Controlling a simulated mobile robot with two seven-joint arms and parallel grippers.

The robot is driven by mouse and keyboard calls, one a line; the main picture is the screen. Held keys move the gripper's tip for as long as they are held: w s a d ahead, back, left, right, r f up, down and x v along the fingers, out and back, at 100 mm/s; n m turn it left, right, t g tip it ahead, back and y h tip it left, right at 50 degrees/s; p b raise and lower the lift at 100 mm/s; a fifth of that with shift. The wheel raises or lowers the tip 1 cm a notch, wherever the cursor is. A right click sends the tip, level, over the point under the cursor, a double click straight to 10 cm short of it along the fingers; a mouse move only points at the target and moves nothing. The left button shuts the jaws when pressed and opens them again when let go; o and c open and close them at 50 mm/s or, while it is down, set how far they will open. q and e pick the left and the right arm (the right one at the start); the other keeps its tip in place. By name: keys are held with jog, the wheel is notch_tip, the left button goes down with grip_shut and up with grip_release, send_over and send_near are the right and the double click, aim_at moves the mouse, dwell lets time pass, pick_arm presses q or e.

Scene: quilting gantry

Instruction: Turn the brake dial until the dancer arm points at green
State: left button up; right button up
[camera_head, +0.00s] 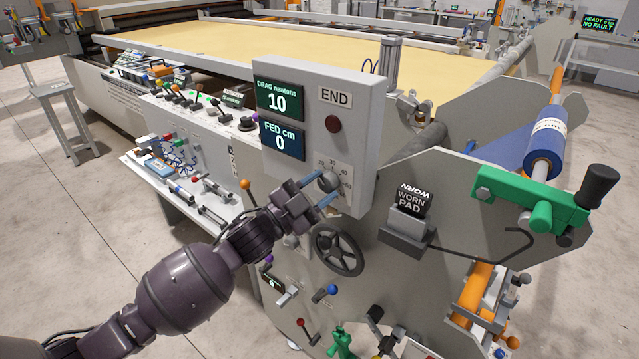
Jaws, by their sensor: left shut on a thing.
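The brake dial (328,182) is a small grey knob low on the grey control box (358,120), with numbers printed around it. My left gripper (322,188) has its blue-edged fingers on either side of the dial and is shut on it. The fingers hide part of the knob and some marks. The box's displays read "DRAG newtons 10" (280,100) and "FED cm 0" (283,140). I cannot pick out the dancer arm or its green mark with certainty. My right gripper is not in view.
A dark handwheel (338,249) sits just below the dial, with small coloured levers under it. A "WORN PAD" holder (407,228) and a green clamp (532,200) with a black handle stand to the right. A tool shelf (190,190) lies left. Floor is open at lower left.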

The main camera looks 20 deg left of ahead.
pick_arm(q)
jog(key=shift+r+m, duration=0.1)
jog(key=shift+m, duration=0.5)
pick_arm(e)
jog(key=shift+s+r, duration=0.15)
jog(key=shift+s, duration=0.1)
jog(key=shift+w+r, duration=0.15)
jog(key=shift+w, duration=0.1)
pick_arm(q)
jog(key=o, duration=0.9)
jog(key=shift+o, duration=0.2)
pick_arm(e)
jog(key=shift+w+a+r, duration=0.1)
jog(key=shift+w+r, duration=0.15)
